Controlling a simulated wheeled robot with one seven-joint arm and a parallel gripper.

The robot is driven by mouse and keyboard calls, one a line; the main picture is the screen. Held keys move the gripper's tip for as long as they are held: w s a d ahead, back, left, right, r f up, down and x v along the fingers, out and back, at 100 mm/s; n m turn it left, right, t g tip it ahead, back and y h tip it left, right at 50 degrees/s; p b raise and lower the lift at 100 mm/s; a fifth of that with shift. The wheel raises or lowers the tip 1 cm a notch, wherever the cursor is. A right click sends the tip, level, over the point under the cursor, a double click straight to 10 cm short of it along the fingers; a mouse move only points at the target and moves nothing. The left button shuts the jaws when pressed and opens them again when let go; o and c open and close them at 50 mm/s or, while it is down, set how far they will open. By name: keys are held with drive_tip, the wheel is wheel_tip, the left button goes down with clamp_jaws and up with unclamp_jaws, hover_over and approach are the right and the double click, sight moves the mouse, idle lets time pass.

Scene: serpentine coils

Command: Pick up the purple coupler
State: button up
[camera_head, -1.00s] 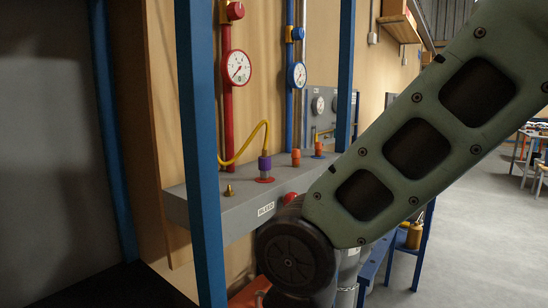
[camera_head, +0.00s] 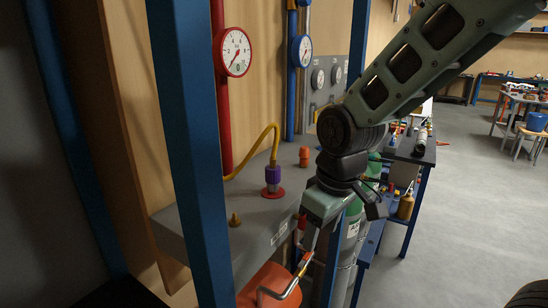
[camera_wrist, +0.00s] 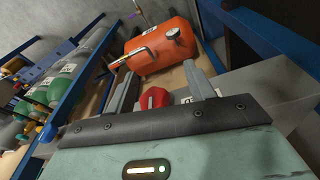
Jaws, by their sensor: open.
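The purple coupler (camera_head: 273,176) stands upright on a red ring on top of the grey ledge (camera_head: 232,262), with a yellow hose (camera_head: 262,132) rising from its top and curving left. My gripper (camera_wrist: 160,82) is open in the wrist view, its two fingers apart with nothing held. A red knob (camera_wrist: 153,98) shows between the fingers. In the head view my gripper's body is to the right of the coupler and a little lower, in front of the ledge; its fingertips are hard to make out there.
A blue post (camera_head: 186,130) stands left of the coupler. An orange fitting (camera_head: 304,156) and a brass stud (camera_head: 235,220) are on the ledge. An orange tank (camera_wrist: 160,46) lies below. Green cylinders (camera_wrist: 68,80) stand beside it. Open floor lies right.

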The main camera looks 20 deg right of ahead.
drive_tip(key=w+d+r+n+p, duration=0.1)
drive_tip(key=w+d+r+n, duration=0.1)
drive_tip(key=w+r, duration=0.3)
wheel_tip(320, 180, up, 20)
drive_tip(key=n+g, duration=0.2)
drive_tip(key=n, duration=1.3)
hover_over(273, 158)
drive_tip(key=shift+n+h, duration=0.3)
drive_tip(key=f+p, duration=0.1)
drive_tip(key=f, duration=0.3)
drive_tip(key=f+p, duration=0.1)
drive_tip(key=f, duration=0.3)
drive_tip(key=f+p, duration=0.1)
drive_tip(key=f, duration=0.3)
drive_tip(key=shift+s+a, duration=0.2)
drive_tip(key=shift+a, duration=0.05)
drive_tip(key=shift+w+d+f+p, duration=0.1)
drive_tip(key=shift+f+p, duration=0.6)
drive_tip(key=shift+f, duration=0.7)
drive_tip(key=shift+d+f+p, duration=0.1)
drive_tip(key=shift+f+p, duration=0.55)
drive_tip(key=shift+f, duration=0.7)
drive_tip(key=shift+c, duration=0.3)
drive_tip(key=c, duration=1.1)
